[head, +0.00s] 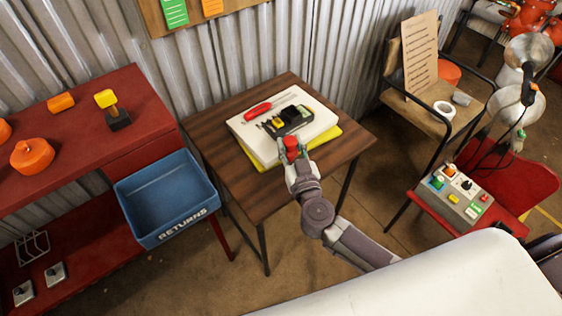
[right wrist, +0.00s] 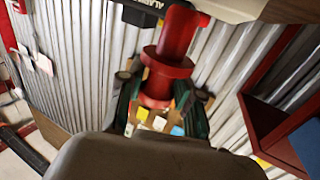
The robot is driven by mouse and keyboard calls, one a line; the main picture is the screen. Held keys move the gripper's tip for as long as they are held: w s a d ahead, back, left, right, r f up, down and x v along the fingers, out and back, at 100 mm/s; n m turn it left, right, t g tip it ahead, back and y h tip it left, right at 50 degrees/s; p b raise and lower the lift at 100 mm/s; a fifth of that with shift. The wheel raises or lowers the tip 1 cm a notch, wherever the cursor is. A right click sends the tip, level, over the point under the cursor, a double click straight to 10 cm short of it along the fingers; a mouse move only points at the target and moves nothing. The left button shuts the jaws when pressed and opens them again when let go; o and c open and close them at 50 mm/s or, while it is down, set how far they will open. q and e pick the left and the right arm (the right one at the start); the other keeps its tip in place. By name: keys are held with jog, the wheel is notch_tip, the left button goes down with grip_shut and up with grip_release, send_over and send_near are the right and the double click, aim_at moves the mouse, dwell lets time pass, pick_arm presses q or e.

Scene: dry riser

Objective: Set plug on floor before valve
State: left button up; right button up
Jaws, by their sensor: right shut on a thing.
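My right gripper (head: 292,165) is over the near edge of the small wooden table and is shut on a red plug (head: 291,146). In the right wrist view the plug (right wrist: 174,50) is a red stepped cylinder with a wide flange, between the two fingers of my right gripper (right wrist: 160,100). The plug is close to the near edge of the white slab on the table; I cannot tell if it touches it. Orange-red fittings (head: 535,15) show at the top right, but I cannot tell whether one is the valve.
The wooden table (head: 225,160) holds a white slab (head: 250,140) with a red-handled tool and a black device. A blue returns bin (head: 165,235) and a red bench (head: 95,110) stand left. A chair (head: 435,115) and control box (head: 460,195) stand right. Floor (head: 375,205) shows between table and chair.

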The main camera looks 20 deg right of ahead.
jog(key=shift+a+f+b, duration=0.3)
jog(key=shift+a+f, duration=0.5)
jog(key=shift+a, duration=0.35)
notch_tip(320, 180, down, 4)
jog(key=shift+r+b, duration=0.1)
jog(key=shift+b, duration=1.1)
pick_arm(q)
jog(key=f, duration=0.2)
jog(key=w+f, duration=0.1)
jog(key=shift+a+f, duration=0.1)
jog(key=shift+a, duration=0.15)
pick_arm(e)
jog(key=o, duration=0.9)
pick_arm(q)
jog(key=shift+s, duration=0.1)
